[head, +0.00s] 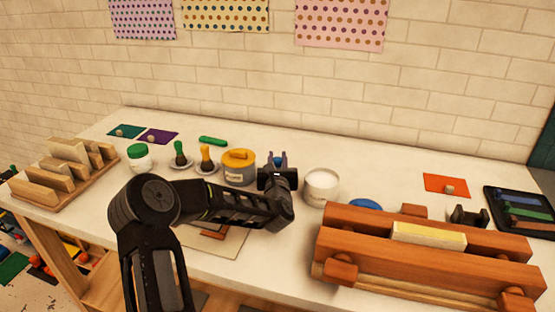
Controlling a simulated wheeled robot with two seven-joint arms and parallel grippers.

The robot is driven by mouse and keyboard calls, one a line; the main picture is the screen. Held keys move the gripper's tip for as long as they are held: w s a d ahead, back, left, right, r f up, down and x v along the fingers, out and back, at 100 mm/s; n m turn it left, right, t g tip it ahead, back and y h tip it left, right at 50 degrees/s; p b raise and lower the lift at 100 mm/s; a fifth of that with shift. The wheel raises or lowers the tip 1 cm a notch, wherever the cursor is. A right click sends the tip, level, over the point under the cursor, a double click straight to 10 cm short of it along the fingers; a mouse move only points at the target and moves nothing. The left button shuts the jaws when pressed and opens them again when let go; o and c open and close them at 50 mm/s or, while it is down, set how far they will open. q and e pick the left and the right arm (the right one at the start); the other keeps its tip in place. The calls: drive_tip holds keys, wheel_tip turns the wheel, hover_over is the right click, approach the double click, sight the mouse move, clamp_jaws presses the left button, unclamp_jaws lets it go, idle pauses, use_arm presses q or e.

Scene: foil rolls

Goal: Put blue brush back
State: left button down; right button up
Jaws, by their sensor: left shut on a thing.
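My left gripper (279,162) is over the middle of the table, between the yellow-lidded jar (238,157) and an open white jar (321,188). It is shut on a small blue thing, probably the blue brush, of which only blue bits show at the fingertips. The rest is hidden by the gripper. A green brush (180,152) and an orange-yellow brush (207,156) stand upright on small pale saucers left of the yellow-lidded jar. A blue round lid (365,204) lies right of the white jar. My right gripper is out of view.
A large wooden clamp-like block (420,258) fills the front right. A wooden rack (68,165) stands at the left, near a green-lidded jar (139,157). A dark tray (522,212) and an orange card (437,183) lie at the right. The table's back strip is mostly clear.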

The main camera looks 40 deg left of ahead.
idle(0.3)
use_arm(q)
drive_tip(key=c, duration=0.6)
unclamp_jaws()
drive_tip(key=shift+f, duration=0.1)
idle(0.4)
drive_tip(key=shift+r+p, duration=1.65)
drive_tip(key=shift+r, duration=2.9)
